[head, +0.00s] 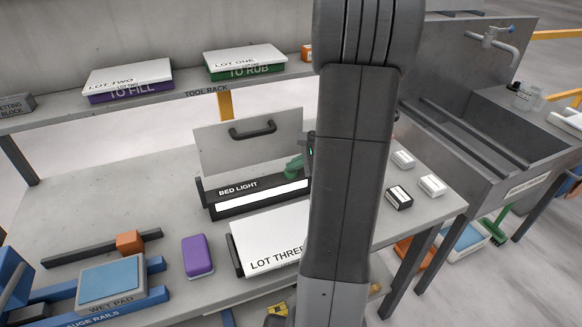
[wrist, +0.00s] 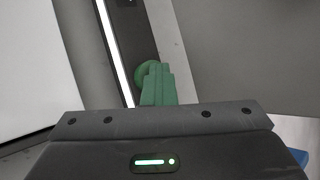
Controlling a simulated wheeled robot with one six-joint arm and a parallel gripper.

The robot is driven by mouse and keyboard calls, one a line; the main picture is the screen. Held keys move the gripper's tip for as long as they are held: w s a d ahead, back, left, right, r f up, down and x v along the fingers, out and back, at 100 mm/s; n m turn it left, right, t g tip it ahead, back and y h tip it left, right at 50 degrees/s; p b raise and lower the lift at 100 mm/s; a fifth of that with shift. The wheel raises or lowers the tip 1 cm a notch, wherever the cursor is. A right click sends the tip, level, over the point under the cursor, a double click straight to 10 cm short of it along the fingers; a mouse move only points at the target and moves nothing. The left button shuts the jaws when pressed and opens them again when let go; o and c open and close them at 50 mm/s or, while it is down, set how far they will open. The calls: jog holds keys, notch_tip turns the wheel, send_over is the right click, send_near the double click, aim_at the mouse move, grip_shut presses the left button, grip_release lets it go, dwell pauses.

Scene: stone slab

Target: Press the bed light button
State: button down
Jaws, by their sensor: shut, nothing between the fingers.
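The bed light (head: 230,207) is a long dark box with a bright white strip, labelled BED LIGHT, on the bench in the head view. In the wrist view its dark body (wrist: 127,35) and white strip run up the left of the middle. A round green button (wrist: 143,72) sits at its end, partly hidden by my fingers. My gripper (wrist: 158,78) is shut and empty, its green fingertips overlapping the button in the picture; whether they touch or press it I cannot tell. The gripper (head: 292,168) also shows at the light's right end in the head view.
A grey upright panel (head: 235,150) with a dark handle stands behind the light. The white LOT THREE box (head: 265,243) lies in front. A purple block (head: 198,256) is left of it, and small blocks (head: 399,198) lie right of my arm.

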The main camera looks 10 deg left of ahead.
aim_at(294, 171)
jog(key=shift+s+d+f, duration=0.1)
jog(key=shift+s+f, duration=0.05)
jog(key=shift+f, duration=0.25)
jog(key=r+p, duration=0.1)
jog(key=r, duration=0.1)
jog(key=r+p, duration=0.4)
jog(key=shift+w+r, duration=0.2)
jog(key=shift+w, duration=0.1)
jog(key=shift+a, duration=0.2)
dwell(0.9)
